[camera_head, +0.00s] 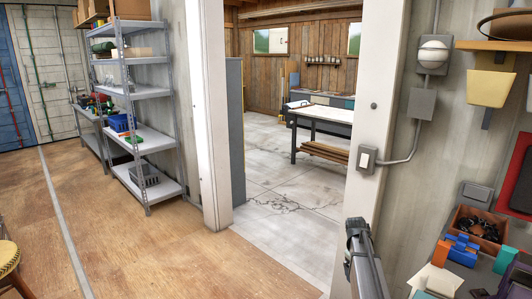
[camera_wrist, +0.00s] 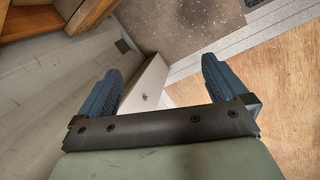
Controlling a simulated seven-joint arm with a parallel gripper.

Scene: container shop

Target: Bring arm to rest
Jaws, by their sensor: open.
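My gripper (camera_wrist: 161,66) shows in the wrist view with its two blue fingers spread wide apart. Nothing is held between them. Past the fingers are the floor and a pale upright panel or post end (camera_wrist: 146,85). In the head view, a dark grey part of my arm rises from the bottom edge, right of centre, in front of the doorway post. The fingers cannot be made out in that view.
A doorway opens onto a back room with a workbench (camera_head: 322,117). Metal shelves (camera_head: 140,90) stand left of it. A light switch (camera_head: 367,159) is on the right post. A cluttered surface with a blue item (camera_head: 462,250) is at lower right. The wooden floor (camera_head: 160,230) is clear.

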